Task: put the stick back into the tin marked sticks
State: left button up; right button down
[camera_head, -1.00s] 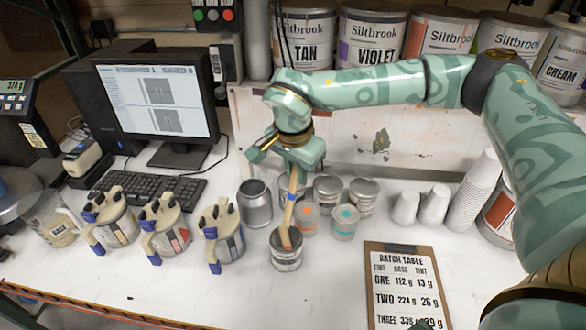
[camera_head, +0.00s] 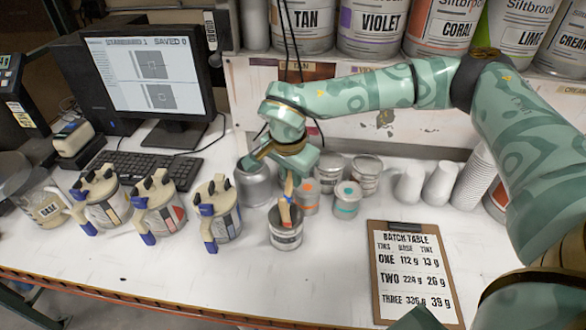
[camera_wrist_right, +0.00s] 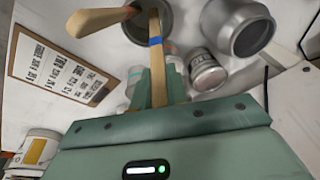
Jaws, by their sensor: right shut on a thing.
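My right gripper (camera_head: 289,172) is shut on a thin wooden stick (camera_wrist_right: 155,26) with a blue band. The stick points down from the fingers, and its lower end is at or inside the mouth of a small metal tin (camera_head: 286,238). I cannot tell how deep it reaches. The tin also shows at the top of the right wrist view (camera_wrist_right: 132,30). Its front label is too small to read. A second wooden stick (camera_wrist_right: 97,21) leans out of the tin's mouth. My left gripper is not in view.
A larger grey tin (camera_head: 252,187) stands just behind left, and small lidded tins (camera_head: 347,199) behind right. Several handled jugs (camera_head: 218,215) stand left. A clipboard (camera_head: 412,272) lies right, with white cups (camera_head: 440,185) behind it. The table front near the tin is clear.

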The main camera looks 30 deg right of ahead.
jog(key=shift+f, duration=0.15)
jog(key=c, duration=1.3)
grip_release()
notch_tip(320, 180, up, 16)
jog(key=s+a+p, duration=0.1)
jog(key=s+a, duration=0.1)
jog(key=shift+s+a, duration=0.15)
